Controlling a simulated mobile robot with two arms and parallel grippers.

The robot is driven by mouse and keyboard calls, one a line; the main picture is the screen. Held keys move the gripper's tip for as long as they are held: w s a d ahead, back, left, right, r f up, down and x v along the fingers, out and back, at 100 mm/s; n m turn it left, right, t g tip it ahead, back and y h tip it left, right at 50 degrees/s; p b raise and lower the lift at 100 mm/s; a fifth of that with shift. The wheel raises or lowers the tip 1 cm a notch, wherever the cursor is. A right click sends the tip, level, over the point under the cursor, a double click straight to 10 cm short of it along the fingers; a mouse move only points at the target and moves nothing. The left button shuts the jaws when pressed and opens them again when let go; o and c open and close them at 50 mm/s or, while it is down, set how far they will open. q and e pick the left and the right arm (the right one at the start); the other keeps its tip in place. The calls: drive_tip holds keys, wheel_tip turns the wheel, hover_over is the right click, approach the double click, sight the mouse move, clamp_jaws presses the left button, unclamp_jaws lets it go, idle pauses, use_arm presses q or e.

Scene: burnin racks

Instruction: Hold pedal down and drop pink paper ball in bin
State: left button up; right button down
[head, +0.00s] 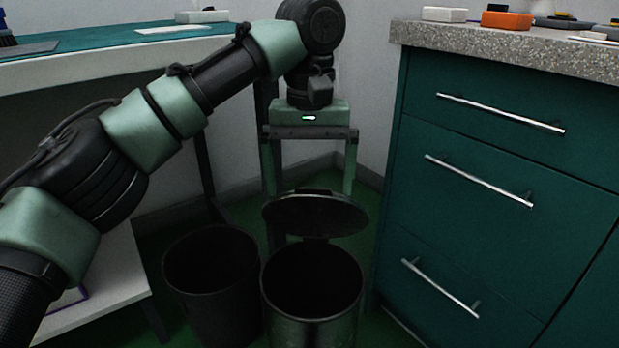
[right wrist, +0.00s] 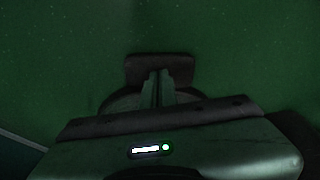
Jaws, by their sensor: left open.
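The pedal bin (head: 312,322) is a dark round metal bin with its lid (head: 315,213) raised. My left gripper (head: 311,180) points down with its fingers spread wide at the raised lid, and nothing shows between them. In the right wrist view, the fingers of my right gripper (right wrist: 158,80) are together over a dark, rounded flat pedal (right wrist: 183,66) near the green floor. I cannot tell from this view alone whether they touch it. My right gripper is out of the head view. No pink paper ball shows, and the inside of the bin is dark.
A black open bin (head: 205,312) stands close at the pedal bin's left. A teal drawer cabinet (head: 480,190) with a stone counter (head: 500,48) is at the right. A white desk (head: 110,62) is at the left, with a low white shelf (head: 110,285) below it.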

drive_tip(key=p+v, duration=0.2)
drive_tip(key=w+p+v, duration=0.1)
drive_tip(key=p+v, duration=0.1)
drive_tip(key=p, duration=0.1)
drive_tip(key=p+v, duration=0.2)
drive_tip(key=shift+w+a+r, duration=0.1)
drive_tip(key=shift+w+r, duration=0.2)
drive_tip(key=shift+r, duration=0.2)
idle(0.4)
